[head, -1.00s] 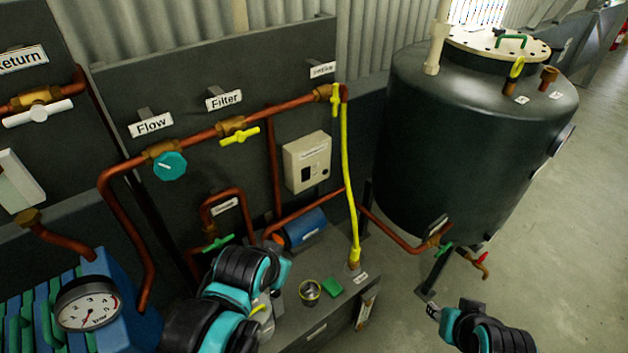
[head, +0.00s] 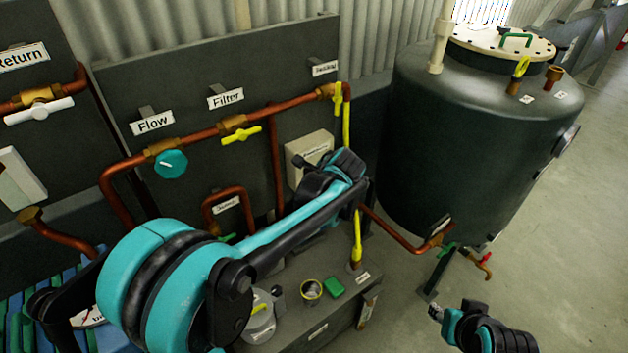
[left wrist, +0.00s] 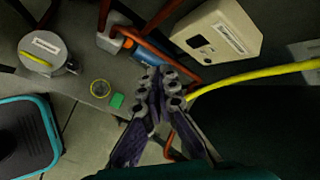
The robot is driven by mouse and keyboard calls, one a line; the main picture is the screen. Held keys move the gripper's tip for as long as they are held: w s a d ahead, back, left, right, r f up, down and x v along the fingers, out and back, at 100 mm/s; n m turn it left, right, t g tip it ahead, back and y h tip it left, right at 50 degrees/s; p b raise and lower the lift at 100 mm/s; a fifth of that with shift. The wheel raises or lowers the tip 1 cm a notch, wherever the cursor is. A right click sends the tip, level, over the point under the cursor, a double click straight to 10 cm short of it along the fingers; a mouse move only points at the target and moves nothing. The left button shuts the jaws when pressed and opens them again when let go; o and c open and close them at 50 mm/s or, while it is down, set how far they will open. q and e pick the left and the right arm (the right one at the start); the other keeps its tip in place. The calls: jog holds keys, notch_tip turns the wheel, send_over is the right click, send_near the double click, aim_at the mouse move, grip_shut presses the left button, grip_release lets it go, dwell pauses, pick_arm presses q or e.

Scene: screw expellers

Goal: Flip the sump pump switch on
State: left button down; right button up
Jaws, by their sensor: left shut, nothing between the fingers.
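A cream switch box (head: 308,146) is mounted on the dark panel in the head view, partly covered by my left arm. In the left wrist view the box (left wrist: 232,28) shows a dark switch (left wrist: 200,42) and a white label too blurred to read. My left gripper (left wrist: 161,82) is shut and empty, with its fingertips below and left of the box in that view and apart from it. In the head view the left hand is in front of the box's lower right. My right gripper (head: 436,313) is low at the right, away from the box; its jaws are too small to judge.
A yellow hose (head: 356,240) runs down just right of the box. Copper pipes (head: 273,165) surround it. A blue motor (left wrist: 146,55), a yellow-rimmed cup (head: 311,289) and a green block (head: 335,287) sit on the bench. A dark tank (head: 440,150) stands at right.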

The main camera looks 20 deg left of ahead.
pick_arm(q)
jog(key=w+d+f+m+y, duration=0.3)
jog(key=w+d+f+m, duration=0.1)
jog(key=w+f+m, duration=0.5)
jog(key=w+f, duration=0.2)
jog(key=w, duration=0.2)
jog(key=shift+d+t, duration=0.2)
jog(key=shift+t, duration=0.1)
jog(key=a+r+b+x, duration=0.1)
jog(key=b+x, duration=0.3)
jog(key=x, duration=0.9)
jog(key=shift+w+a+r, duration=0.3)
jog(key=shift+w, duration=0.1)
